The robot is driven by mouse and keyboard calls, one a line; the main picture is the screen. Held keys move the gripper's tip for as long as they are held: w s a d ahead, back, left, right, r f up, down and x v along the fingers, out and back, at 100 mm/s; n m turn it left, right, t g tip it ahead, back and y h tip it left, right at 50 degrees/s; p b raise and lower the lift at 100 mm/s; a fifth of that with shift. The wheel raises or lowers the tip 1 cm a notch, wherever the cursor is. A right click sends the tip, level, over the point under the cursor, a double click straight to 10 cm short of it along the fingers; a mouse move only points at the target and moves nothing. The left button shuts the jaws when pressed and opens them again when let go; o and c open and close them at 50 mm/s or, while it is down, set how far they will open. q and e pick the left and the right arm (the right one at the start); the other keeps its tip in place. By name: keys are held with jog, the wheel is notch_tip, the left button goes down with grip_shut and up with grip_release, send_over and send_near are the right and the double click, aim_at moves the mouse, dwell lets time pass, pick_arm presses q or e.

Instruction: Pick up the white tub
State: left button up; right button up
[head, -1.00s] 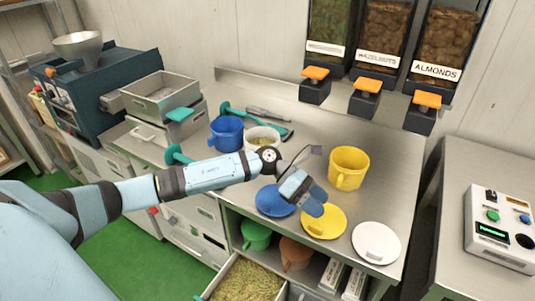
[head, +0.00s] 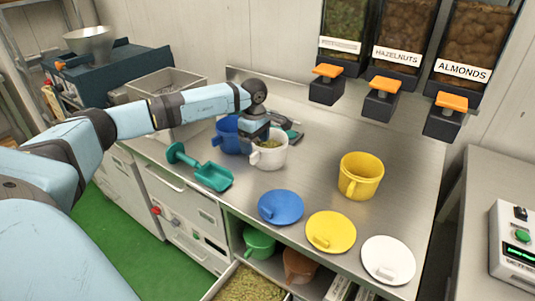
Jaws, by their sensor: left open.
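The white tub (head: 270,160) stands upright on the steel counter, with green contents showing inside and its handle towards the front left. My left gripper (head: 257,142) points down at the tub's left rim, between it and the blue tub (head: 227,142). Its jaws are open. The fingertips are partly hidden, so I cannot tell whether they touch the rim. My right gripper is not in view.
A green scoop (head: 206,171) lies front left of the white tub. A yellow tub (head: 361,176) stands to the right. Blue (head: 281,207), yellow (head: 331,231) and white (head: 388,260) lids lie along the front edge. Nut dispensers (head: 398,55) hang above the back. The counter between the white and yellow tubs is clear.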

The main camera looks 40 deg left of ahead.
aim_at(256, 153)
pick_arm(q)
notch_tip(256, 153, down, 6)
jog(key=shift+d+f, duration=0.15)
jog(key=shift+f, duration=0.1)
jog(key=c, duration=1.1)
